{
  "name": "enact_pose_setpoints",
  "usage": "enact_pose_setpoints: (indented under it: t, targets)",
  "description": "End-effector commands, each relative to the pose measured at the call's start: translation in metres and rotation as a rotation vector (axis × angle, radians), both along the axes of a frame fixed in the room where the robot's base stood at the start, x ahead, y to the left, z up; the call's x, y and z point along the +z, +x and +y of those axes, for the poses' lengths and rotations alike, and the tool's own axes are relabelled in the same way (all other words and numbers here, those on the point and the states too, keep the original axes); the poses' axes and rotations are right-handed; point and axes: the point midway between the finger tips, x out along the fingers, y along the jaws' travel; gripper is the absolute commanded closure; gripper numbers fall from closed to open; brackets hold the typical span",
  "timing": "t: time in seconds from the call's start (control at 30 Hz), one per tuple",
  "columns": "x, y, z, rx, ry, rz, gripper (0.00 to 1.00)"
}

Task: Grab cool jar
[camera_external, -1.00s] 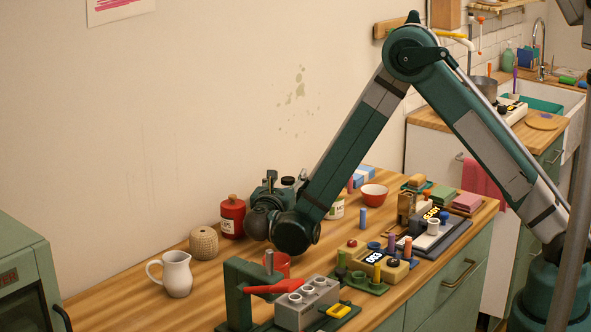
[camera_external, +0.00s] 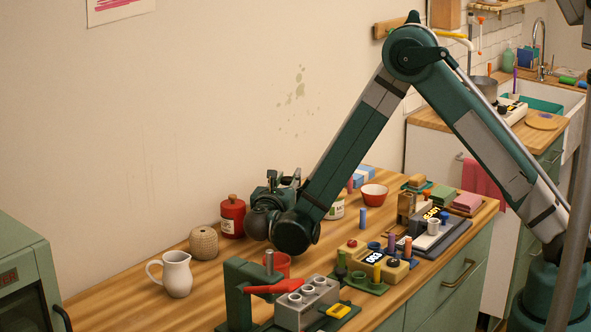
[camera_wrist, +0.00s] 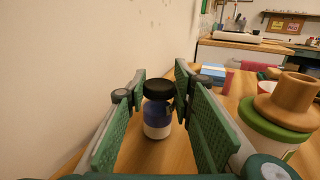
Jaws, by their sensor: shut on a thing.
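The cool jar (camera_wrist: 157,116) is a small jar with a black lid, a blue body and a pale lower band. In the wrist view it stands upright on the wooden counter between the green fingers of my gripper (camera_wrist: 160,92). The fingers are shut on it near its lid and upper body. In the external view my gripper (camera_external: 286,182) is near the wall behind the wrist, and it mostly hides the jar there.
A red jar (camera_external: 232,217) stands left of my gripper. A green-lidded jar with a wooden knob (camera_wrist: 283,107) is close on the right in the wrist view. A beehive-shaped pot (camera_external: 204,243), a white pitcher (camera_external: 177,274) and a red bowl (camera_external: 374,194) also stand on the counter.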

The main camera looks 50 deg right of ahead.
Motion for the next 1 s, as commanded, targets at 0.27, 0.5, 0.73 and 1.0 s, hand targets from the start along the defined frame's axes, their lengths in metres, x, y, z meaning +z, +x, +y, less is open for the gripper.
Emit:
enact_pose_setpoints:
  t: [0.27, 0.5, 0.73, 1.0]
  targets:
    - [0.006, 0.0, 0.0, 0.0, 0.0, 0.0, 0.89]
    - [0.03, 0.0, 0.0, 0.0, 0.0, 0.0, 0.89]
    - [0.064, 0.0, 0.0, 0.0, 0.0, 0.0, 0.89]
    - [0.093, 0.0, 0.0, 0.0, 0.0, 0.0, 0.89]
